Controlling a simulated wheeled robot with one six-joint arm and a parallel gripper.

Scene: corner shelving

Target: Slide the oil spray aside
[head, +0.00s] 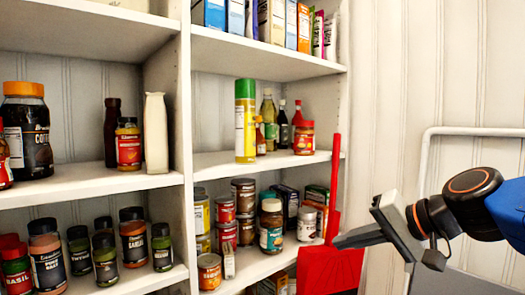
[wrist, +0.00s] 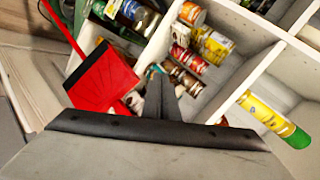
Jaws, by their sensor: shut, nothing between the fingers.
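The oil spray (head: 245,122) is a tall yellow can with a green cap. It stands upright at the front of the middle shelf (head: 275,170), just right of the upright divider. It also shows in the wrist view, tilted by the camera angle, as a yellow can with a green end (wrist: 270,116) at the right. My gripper (head: 340,242) is shut and empty. It is lower and to the right of the oil spray, in front of the lower shelf and apart from the can. In the wrist view its fingers (wrist: 158,85) point toward lower-shelf jars.
A red dustpan (head: 330,268) with an upright handle is beside my gripper. Dark bottles (head: 282,125) and a red-lidded jar (head: 304,138) stand right of the oil spray. The white divider (head: 184,120) is close on its left. Jars and tins (head: 270,228) crowd the shelf below.

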